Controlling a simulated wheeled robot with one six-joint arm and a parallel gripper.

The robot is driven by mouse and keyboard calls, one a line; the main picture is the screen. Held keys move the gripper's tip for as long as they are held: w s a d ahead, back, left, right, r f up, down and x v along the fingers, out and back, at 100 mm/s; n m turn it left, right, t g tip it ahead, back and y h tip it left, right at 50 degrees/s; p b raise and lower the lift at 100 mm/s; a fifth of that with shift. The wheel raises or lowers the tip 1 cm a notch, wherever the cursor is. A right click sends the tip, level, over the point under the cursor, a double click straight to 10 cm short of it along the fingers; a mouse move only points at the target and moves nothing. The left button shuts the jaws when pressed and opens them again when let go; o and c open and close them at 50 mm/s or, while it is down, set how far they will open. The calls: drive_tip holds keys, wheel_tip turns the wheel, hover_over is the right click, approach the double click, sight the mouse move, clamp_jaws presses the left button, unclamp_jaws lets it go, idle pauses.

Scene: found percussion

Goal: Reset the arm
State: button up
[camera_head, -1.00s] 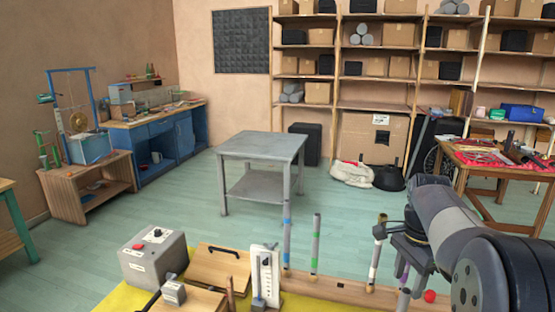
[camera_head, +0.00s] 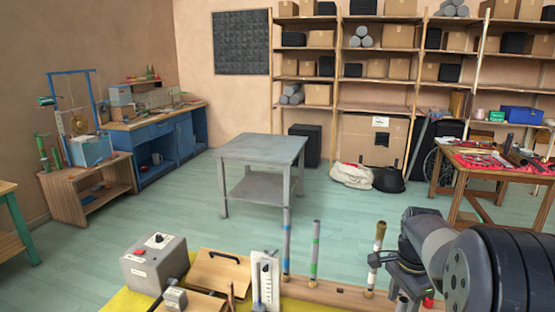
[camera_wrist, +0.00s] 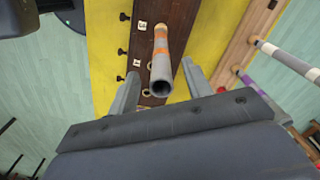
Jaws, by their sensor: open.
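My gripper (camera_wrist: 160,92) is open, its two grey fingers spread apart in the wrist view. A grey tube (camera_wrist: 163,68) with an orange band shows between the fingers, its open end facing the camera. I cannot tell whether a finger touches it. In the head view my gripper (camera_head: 385,264) is low at the right, beside a tan-topped tube (camera_head: 379,236), and partly hidden by my own arm.
Other tubes (camera_head: 315,250) stand upright on a wooden rail (camera_head: 325,290). Left of them are a grey box (camera_head: 153,262), a wooden box (camera_head: 218,270) and a white upright device (camera_head: 265,280). An empty grey table (camera_head: 262,148) stands behind, with open floor around.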

wheel_tip(320, 180, up, 5)
drive_tip(key=shift+p, duration=1.2)
drive_tip(key=shift+d, duration=0.15)
